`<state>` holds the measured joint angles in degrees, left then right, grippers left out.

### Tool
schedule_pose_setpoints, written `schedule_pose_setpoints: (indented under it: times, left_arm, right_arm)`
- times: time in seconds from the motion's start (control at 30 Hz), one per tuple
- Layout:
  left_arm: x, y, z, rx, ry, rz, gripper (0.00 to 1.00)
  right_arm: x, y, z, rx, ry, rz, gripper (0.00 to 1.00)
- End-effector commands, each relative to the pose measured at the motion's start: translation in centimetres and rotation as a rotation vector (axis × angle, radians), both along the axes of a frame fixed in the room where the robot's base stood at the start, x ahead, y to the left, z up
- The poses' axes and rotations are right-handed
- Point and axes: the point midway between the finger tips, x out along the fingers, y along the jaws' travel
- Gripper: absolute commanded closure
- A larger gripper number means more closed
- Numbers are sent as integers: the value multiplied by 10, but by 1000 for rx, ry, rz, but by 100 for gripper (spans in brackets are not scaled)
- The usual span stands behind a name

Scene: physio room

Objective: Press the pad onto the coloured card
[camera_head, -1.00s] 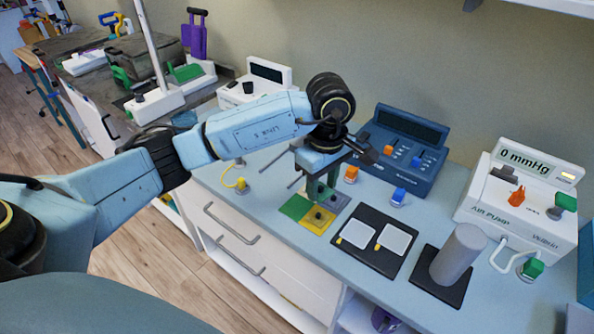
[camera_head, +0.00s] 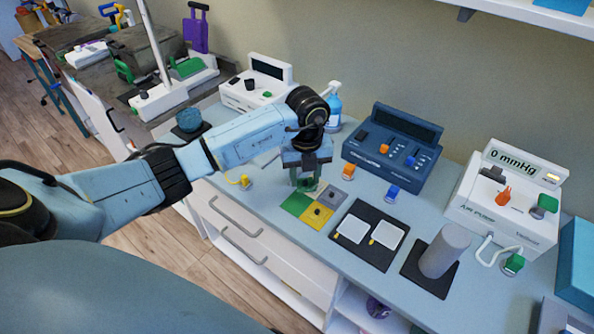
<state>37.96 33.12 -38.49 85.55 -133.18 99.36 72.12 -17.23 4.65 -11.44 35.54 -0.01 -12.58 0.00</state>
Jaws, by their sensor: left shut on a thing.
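The coloured card (camera_head: 296,204) lies flat on the blue-grey worktop, with green, yellow and grey squares and small dark dots on it. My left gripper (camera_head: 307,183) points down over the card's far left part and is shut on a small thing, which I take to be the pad. The fingers mostly hide it, along with that corner of the card. I cannot tell whether the held pad touches the card. My right gripper is not in view.
Right of the card, a black mat (camera_head: 367,240) holds two white squares with yellow tabs. A dark blue device (camera_head: 397,150) and a white air pump (camera_head: 507,195) stand behind. A yellow plug (camera_head: 244,183) lies left.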

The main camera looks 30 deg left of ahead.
Motion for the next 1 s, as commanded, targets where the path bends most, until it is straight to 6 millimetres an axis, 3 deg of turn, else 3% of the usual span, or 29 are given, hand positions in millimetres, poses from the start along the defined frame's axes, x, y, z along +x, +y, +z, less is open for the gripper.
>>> schedule_pose_setpoints:
  times: [0.2, 0.4, 0.67, 1.0]
  left_arm:
    - [-3, 14, -8, -1, 2, 475, 74]
    - [-4, 20, -13, 0, 0, 700, 74]
    - [-4, 21, -21, 0, 0, 742, 74]
    - [-4, 20, -50, -1, 1, 740, 74]
  right_arm:
    - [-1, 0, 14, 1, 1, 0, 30]
    - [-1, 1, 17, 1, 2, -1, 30]
    - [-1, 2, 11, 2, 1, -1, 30]
    - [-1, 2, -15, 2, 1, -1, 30]
